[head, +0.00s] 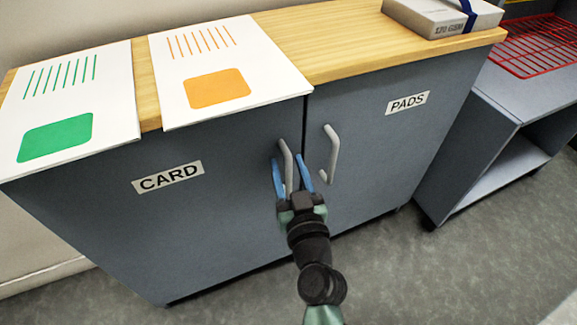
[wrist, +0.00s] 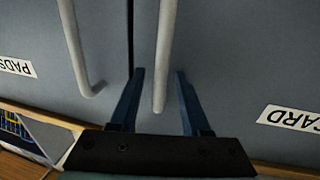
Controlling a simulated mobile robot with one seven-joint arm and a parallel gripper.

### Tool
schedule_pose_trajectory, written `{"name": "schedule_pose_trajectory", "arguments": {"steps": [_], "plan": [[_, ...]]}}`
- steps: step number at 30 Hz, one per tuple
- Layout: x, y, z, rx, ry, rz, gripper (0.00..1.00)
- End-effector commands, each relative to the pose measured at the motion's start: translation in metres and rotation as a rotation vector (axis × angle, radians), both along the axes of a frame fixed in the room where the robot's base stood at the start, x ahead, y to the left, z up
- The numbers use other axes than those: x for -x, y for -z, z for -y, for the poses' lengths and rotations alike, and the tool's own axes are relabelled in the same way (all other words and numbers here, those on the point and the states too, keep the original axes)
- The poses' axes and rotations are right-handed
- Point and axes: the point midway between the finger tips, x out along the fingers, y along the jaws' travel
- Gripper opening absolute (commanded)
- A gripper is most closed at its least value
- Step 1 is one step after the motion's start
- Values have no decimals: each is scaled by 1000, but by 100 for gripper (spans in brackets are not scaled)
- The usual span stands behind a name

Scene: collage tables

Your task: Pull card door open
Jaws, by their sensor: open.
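The card door (head: 215,215) is the left grey-blue door of a cabinet, with a white CARD label (head: 167,177). It stands shut, level with the pads door (head: 375,145). The card door's pale handle (head: 287,165) is a vertical bar near the middle seam. My gripper (head: 292,172) is open at this handle, one blue finger on each side of it. In the wrist view, the handle (wrist: 164,60) comes down between the two spread fingers, and gaps show on both sides. The CARD label (wrist: 292,118) also shows there, upside down.
The pads door's handle (head: 329,155) stands close to the right of my gripper. Two printed sheets, green (head: 70,105) and orange (head: 225,70), overhang the wooden top's front edge. A strapped pack (head: 440,15) lies on top. A grey cart (head: 500,150) stands at right. Floor in front is clear.

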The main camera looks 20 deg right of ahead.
Motion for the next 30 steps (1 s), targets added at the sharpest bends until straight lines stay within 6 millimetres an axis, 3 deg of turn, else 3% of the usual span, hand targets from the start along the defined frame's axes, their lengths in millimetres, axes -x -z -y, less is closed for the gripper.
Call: {"name": "schedule_pose_trajectory", "arguments": {"steps": [6,14,30], "plan": [[0,0,0,0,0,0,45],[0,0,0,0,0,0,0],[0,0,0,0,0,0,0]]}}
